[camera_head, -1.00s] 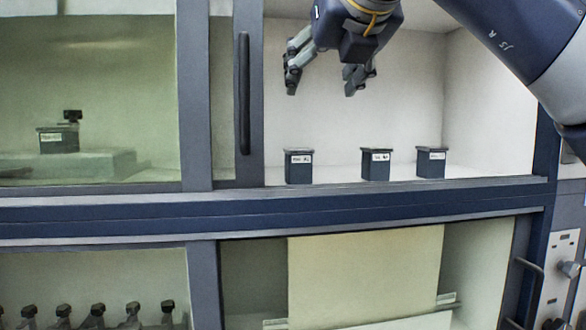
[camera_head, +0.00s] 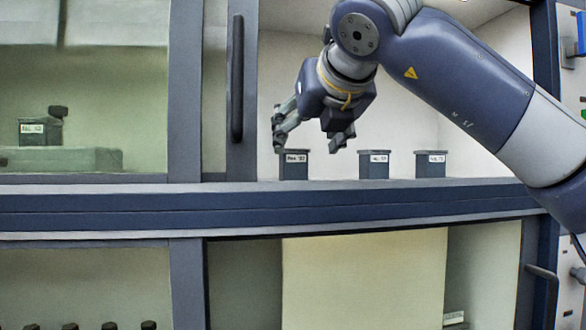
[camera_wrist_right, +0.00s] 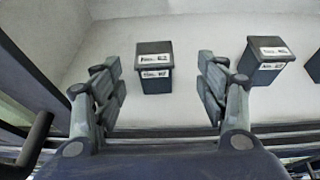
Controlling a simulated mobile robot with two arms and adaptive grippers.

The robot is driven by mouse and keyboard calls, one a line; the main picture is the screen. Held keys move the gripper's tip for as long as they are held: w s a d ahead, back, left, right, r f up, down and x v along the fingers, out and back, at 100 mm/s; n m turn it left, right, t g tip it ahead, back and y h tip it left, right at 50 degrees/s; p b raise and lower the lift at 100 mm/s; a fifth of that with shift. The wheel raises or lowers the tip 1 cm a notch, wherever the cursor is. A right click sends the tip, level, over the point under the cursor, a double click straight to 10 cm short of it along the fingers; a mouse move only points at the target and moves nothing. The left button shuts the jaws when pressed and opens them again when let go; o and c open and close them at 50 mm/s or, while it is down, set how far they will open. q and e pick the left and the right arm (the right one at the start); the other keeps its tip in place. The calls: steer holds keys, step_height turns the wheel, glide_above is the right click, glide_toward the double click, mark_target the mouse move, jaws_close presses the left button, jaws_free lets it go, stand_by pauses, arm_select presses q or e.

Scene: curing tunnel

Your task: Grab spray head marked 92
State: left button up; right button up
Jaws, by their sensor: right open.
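Three dark boxes with white labels stand in a row on the open compartment's floor. The left one (camera_head: 295,165) carries a label that seems to read 92, though the print is small. The middle box (camera_head: 374,165) and the right box (camera_head: 430,165) have labels I cannot read surely. My right gripper (camera_head: 308,146) is open and empty, just above the left box. In the right wrist view this box (camera_wrist_right: 154,60) shows between the spread fingers, beyond them and apparently untouched. My left gripper is not in view.
A dark post with a vertical handle (camera_head: 237,78) stands left of the opening. Behind glass at left is another labelled box (camera_head: 32,131) on a raised block. A blue ledge (camera_head: 300,207) runs below. Dark knobs (camera_head: 109,326) show at lower left.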

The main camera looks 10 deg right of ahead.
mark_target(294, 154)
steer(key=x, duration=0.3)
steer(key=shift+p, duration=0.4)
steer(key=p+x, duration=0.1)
steer(key=x, duration=0.1)
steer(key=p+x, duration=0.2)
steer(key=shift+a, duration=0.4)
steer(key=shift+w+f, duration=0.4)
steer(key=shift+s, duration=0.15)
steer(key=c, duration=0.8)
steer(key=shift+r, duration=0.1)
steer(key=c, duration=0.6)
steer(key=shift+r, duration=0.1)
steer(key=shift+c, duration=0.2)
